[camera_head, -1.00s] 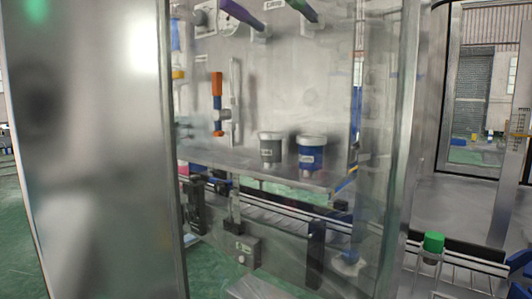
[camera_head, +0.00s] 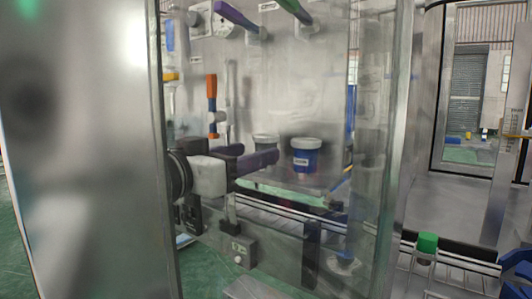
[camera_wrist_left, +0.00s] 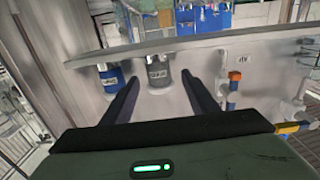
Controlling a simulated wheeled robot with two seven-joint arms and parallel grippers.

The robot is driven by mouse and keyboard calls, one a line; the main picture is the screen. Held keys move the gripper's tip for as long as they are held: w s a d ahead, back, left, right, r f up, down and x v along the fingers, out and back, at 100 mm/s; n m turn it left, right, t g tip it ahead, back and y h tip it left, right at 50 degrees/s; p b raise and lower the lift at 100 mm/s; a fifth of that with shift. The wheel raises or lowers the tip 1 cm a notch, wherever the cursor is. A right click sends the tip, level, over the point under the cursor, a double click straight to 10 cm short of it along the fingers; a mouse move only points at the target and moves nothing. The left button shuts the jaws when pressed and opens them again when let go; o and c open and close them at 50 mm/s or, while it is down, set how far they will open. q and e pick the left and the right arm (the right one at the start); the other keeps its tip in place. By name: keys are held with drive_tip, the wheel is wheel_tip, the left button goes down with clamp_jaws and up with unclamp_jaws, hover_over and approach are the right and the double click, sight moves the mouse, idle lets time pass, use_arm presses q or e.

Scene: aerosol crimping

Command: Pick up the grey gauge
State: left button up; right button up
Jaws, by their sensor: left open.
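The grey gauge (camera_head: 264,139) stands upright on a metal shelf (camera_head: 300,182) inside the clear-walled machine, left of a blue gauge (camera_head: 305,158). Its lower part is hidden behind my left gripper (camera_head: 262,156) in the head view. In the left wrist view the grey gauge (camera_wrist_left: 158,73) appears between the two dark fingertips, slightly beyond them. The left gripper is open, its fingers pointing toward the gauge and apart from its sides. The blue gauge (camera_wrist_left: 112,78) shows just outside the left finger in that view. My right gripper is not in view.
An orange-and-blue valve handle (camera_head: 212,100) hangs on the back panel, left of the gauges. Purple and green handles (camera_head: 286,8) are above. A clear panel stands in front. A green-capped bottle (camera_head: 427,243) is at the lower right by the conveyor.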

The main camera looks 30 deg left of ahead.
use_arm(q)
drive_tip(key=w, duration=0.3)
drive_tip(key=w+d+p, duration=0.1)
drive_tip(key=w, duration=0.1)
drive_tip(key=shift+w, duration=0.1)
drive_tip(key=shift+c, duration=0.2)
drive_tip(key=c, duration=1.2)
